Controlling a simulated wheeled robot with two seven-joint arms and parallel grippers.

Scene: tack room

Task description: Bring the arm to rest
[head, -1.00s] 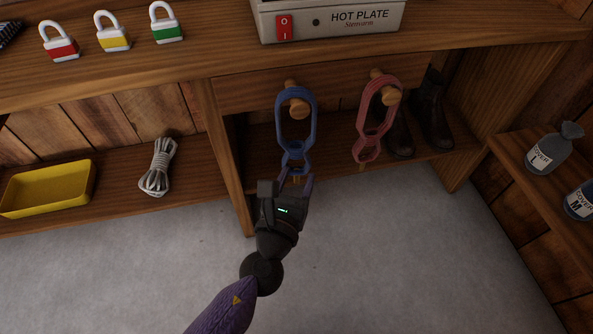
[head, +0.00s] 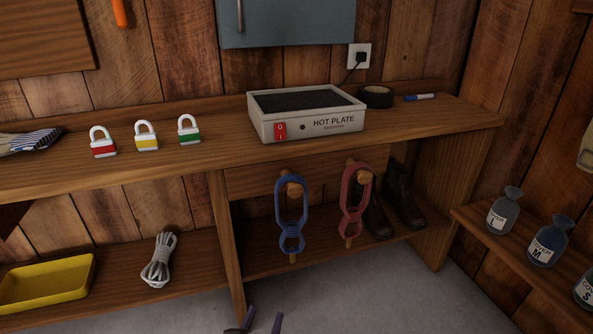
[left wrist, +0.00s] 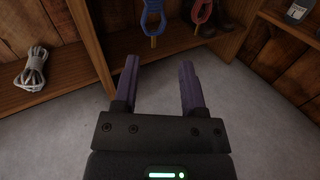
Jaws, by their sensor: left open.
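My left gripper (head: 259,320) shows only its purple fingertips at the bottom edge of the head view. In the left wrist view my left gripper (left wrist: 158,82) is open, with nothing between its fingers and grey floor below them. A blue looped strap (head: 291,214) hangs on a wooden peg under the bench, and a red one (head: 355,202) hangs on the peg to its right. The gripper is below and apart from both. The blue strap's lower end (left wrist: 152,20) shows at the top of the left wrist view. My right gripper is not in view.
The bench (head: 205,155) bears three padlocks (head: 146,142) and a hot plate (head: 308,122). On the lower shelf are a yellow tray (head: 45,284), a rope bundle (head: 159,262) and dark boots (head: 402,195). Labelled bags (head: 548,243) stand on a right shelf. The floor (head: 385,300) is clear.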

